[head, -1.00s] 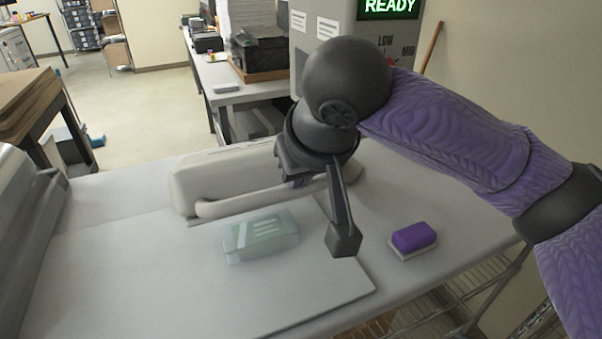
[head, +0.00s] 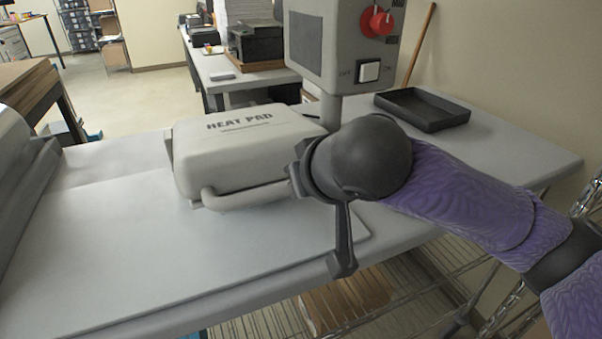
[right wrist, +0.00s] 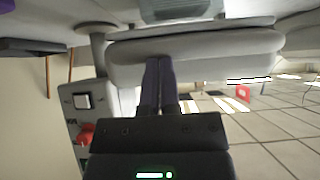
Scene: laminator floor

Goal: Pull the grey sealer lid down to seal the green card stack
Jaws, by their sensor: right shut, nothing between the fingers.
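The grey sealer lid (head: 235,150), marked HEAT PAD, sits low over the white mat (head: 150,275), with its front handle bar (head: 245,195) towards me. The lid hides the green card stack in the head view. A pale greenish block, apparently the stack, shows at the top edge of the right wrist view (right wrist: 180,9). Whether the lid presses fully on it I cannot tell. My right gripper (right wrist: 159,64) is shut and empty, its fingertips against or very close to the handle bar (right wrist: 195,55). In the head view my wrist covers the fingertips. My left gripper is out of view.
A grey control box (head: 345,45) with a red knob (head: 378,20) and white switch (head: 368,71) stands on a post behind my right wrist. A black tray (head: 425,112) lies at the back right. The mat's front left is clear.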

